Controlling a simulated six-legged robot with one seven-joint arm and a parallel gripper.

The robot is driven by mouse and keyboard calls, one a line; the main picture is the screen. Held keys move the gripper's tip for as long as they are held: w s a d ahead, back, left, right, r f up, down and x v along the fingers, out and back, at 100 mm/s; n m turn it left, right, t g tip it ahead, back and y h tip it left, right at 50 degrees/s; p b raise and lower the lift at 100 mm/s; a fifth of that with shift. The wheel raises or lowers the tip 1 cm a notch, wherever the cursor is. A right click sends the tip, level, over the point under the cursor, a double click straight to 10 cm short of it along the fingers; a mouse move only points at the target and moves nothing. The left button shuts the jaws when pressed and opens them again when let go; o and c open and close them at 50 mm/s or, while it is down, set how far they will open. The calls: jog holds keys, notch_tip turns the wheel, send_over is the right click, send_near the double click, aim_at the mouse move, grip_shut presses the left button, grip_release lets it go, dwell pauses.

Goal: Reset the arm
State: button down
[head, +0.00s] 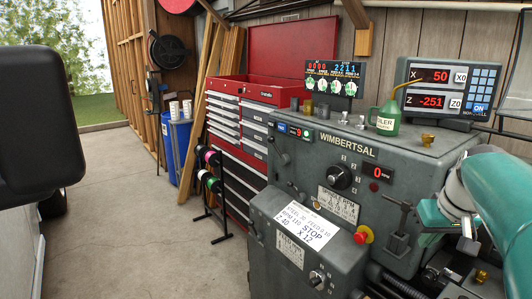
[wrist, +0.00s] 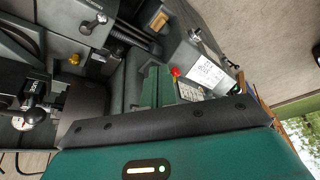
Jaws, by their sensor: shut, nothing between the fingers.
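My teal arm (head: 495,205) reaches in from the right edge in the head view, bent over the right part of the grey lathe (head: 330,135). In the wrist view, the teal hand with a lit strip fills the bottom, and the dark jaws of my gripper (wrist: 152,122) lie across above it. The jaws are shut with nothing seen between them. The gripper is over the lathe, apart from the parts behind it as far as the view shows. In the head view, the jaws cannot be made out.
The lathe carries a red stop button (head: 363,235), a paper note (head: 308,227), a green oil can (head: 388,118) and a readout (head: 445,88). A red tool chest (head: 235,125) stands behind. A black seat-like object (head: 38,120) is at left.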

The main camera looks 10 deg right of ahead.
jog(key=s+a+f+n, duration=0.1)
jog(key=s+a+f, duration=0.2)
jog(key=a, duration=1.1)
jog(key=s+a+f+n+t+y, duration=0.1)
jog(key=s+a+f, duration=0.3)
jog(key=a, duration=1)
jog(key=shift+a+f+n, duration=0.3)
jog(key=shift+f+n, duration=0.2)
jog(key=shift+f, duration=0.25)
jog(key=shift+s+d, duration=0.1)
jog(key=shift+d, duration=0.1)
